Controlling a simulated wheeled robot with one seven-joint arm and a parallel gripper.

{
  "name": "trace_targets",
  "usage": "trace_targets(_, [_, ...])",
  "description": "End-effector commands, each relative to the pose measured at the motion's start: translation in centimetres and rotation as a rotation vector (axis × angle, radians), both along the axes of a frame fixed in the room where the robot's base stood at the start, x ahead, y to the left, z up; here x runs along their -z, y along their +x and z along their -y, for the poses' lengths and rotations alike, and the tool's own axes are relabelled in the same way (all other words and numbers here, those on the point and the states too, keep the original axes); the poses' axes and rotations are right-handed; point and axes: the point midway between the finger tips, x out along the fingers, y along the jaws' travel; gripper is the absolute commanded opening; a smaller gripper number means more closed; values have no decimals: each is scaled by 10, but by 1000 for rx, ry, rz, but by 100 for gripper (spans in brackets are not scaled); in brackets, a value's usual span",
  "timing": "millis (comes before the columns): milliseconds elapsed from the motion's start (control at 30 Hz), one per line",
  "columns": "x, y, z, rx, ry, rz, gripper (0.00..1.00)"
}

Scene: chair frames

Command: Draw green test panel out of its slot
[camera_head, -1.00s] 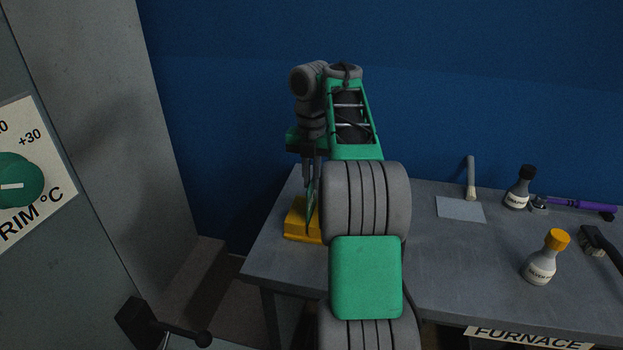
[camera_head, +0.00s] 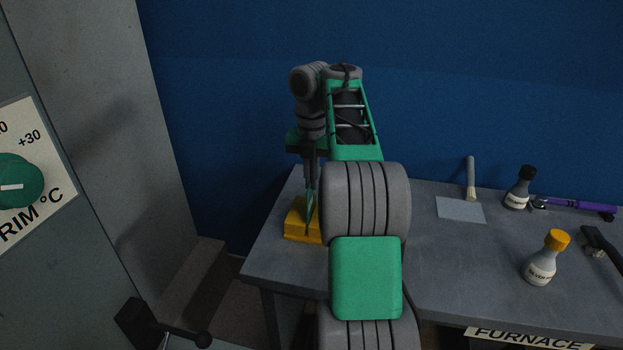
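The green test panel (camera_head: 309,208) stands upright in a yellow slotted block (camera_head: 297,229) at the left end of the grey table. My gripper (camera_head: 310,186) points down at the panel's upper part, directly above the block. Its fingers look close together around the panel's top, but they are seen nearly edge-on, so I cannot tell whether they grip it. My arm hides the right side of the block.
On the table (camera_head: 440,268) to the right are a grey plate (camera_head: 460,209), a brush (camera_head: 471,180), a black-capped bottle (camera_head: 519,190), a yellow-capped bottle (camera_head: 543,260), a purple-handled tool (camera_head: 580,206) and a dark brush (camera_head: 602,245). A cabinet with a green dial (camera_head: 20,187) stands left.

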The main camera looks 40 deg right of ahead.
Motion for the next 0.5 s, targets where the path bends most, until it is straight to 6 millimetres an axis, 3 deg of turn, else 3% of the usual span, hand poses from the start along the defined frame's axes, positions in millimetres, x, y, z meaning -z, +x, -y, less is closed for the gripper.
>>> trace_targets(500, [-3, 0, 0, 0, 1, -1, 0])
